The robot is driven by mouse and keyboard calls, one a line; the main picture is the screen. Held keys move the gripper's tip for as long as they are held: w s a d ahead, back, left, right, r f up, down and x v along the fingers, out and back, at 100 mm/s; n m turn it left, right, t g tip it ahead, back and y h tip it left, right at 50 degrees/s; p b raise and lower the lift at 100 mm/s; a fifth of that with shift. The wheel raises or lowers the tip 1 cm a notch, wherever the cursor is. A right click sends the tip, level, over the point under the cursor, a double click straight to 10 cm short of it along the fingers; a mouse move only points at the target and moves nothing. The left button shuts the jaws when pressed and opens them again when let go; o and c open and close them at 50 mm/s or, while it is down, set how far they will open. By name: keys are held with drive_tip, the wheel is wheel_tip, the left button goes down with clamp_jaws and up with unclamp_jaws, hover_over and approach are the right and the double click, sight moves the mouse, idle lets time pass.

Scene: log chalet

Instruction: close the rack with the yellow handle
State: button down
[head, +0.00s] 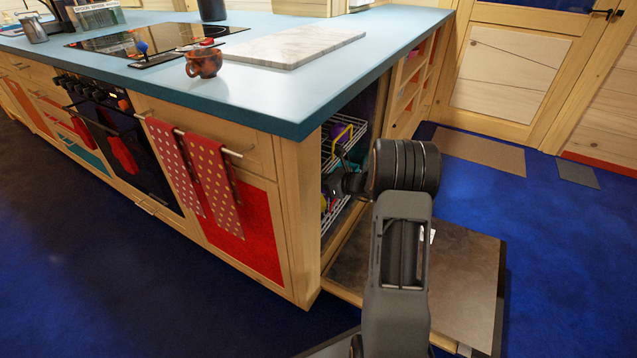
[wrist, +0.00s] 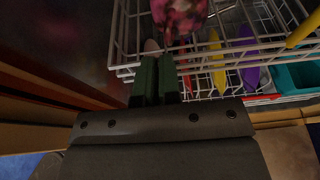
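The rack with the yellow handle is the upper white wire rack (head: 327,158) in the open dishwasher at the end of the counter. Its yellow handle (head: 349,131) shows on the upper front. In the wrist view the wire rack (wrist: 130,40) fills the top, with the yellow handle (wrist: 304,30) at the right edge. My gripper (wrist: 157,62) has its two dark green fingers close together at the rack's front wires, left of and apart from the handle. They look shut with nothing clearly between them.
The dishwasher door (head: 462,275) lies folded down under my arm. A lower rack (head: 333,212) holds colourful items, including purple and yellow utensils. The blue countertop (head: 262,102) overhangs the opening. Blue floor (head: 560,260) is clear to the right.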

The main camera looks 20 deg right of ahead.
drive_tip(key=shift+a, duration=0.1)
drive_tip(key=f+p+v, duration=0.1)
drive_tip(key=p+v, duration=0.3)
drive_tip(key=v, duration=1)
drive_tip(key=shift+d, duration=0.2)
